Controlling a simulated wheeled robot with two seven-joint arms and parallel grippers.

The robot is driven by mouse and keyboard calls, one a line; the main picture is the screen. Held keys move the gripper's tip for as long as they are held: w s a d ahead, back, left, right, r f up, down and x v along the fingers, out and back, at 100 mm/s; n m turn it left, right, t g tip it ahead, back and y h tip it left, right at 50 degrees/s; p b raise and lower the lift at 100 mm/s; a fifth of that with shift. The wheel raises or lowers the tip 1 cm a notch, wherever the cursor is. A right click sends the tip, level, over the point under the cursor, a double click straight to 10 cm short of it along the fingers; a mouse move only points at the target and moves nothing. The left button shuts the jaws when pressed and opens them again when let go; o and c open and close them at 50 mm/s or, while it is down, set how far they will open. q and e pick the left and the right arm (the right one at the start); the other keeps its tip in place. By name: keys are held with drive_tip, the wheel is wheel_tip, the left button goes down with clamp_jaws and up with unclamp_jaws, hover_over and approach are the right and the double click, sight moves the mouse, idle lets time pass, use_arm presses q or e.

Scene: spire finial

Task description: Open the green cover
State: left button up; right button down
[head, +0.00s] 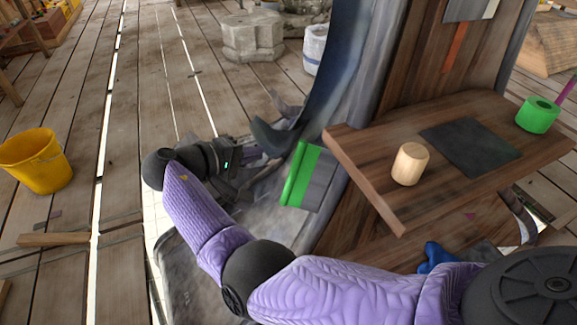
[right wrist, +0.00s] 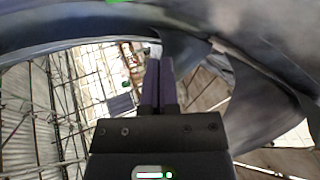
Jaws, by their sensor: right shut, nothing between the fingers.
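The green cover (head: 300,175) is a small panel with bright green stripes and a grey face, low on the side of the wooden structure, left of and below the shelf. My right arm comes in from the lower right and bends back at the left. My right gripper (head: 262,152) points right, just left of the cover, with a visible gap between them. In the right wrist view its two dark purple fingers (right wrist: 158,82) are together and empty. Grey torn sheet pieces partly hide the fingertips in the head view. My left gripper is not in view.
A curved grey-blue metal sheet (head: 335,75) hangs above my right gripper and also arches across the right wrist view (right wrist: 130,25). A wooden shelf (head: 370,185) carries a wooden cylinder (head: 410,163), dark mat (head: 470,147) and green roll (head: 538,114). A yellow bucket (head: 35,160) stands left.

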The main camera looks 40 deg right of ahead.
sight(307, 179)
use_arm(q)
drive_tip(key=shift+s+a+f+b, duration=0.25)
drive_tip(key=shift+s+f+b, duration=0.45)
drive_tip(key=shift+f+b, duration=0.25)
use_arm(e)
drive_tip(key=s+d+f, duration=0.2)
drive_tip(key=d, duration=0.4)
drive_tip(key=shift+s+d, duration=0.25)
drive_tip(key=shift+s, duration=0.1)
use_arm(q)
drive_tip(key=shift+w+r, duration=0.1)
use_arm(e)
drive_tip(key=shift+f, duration=0.1)
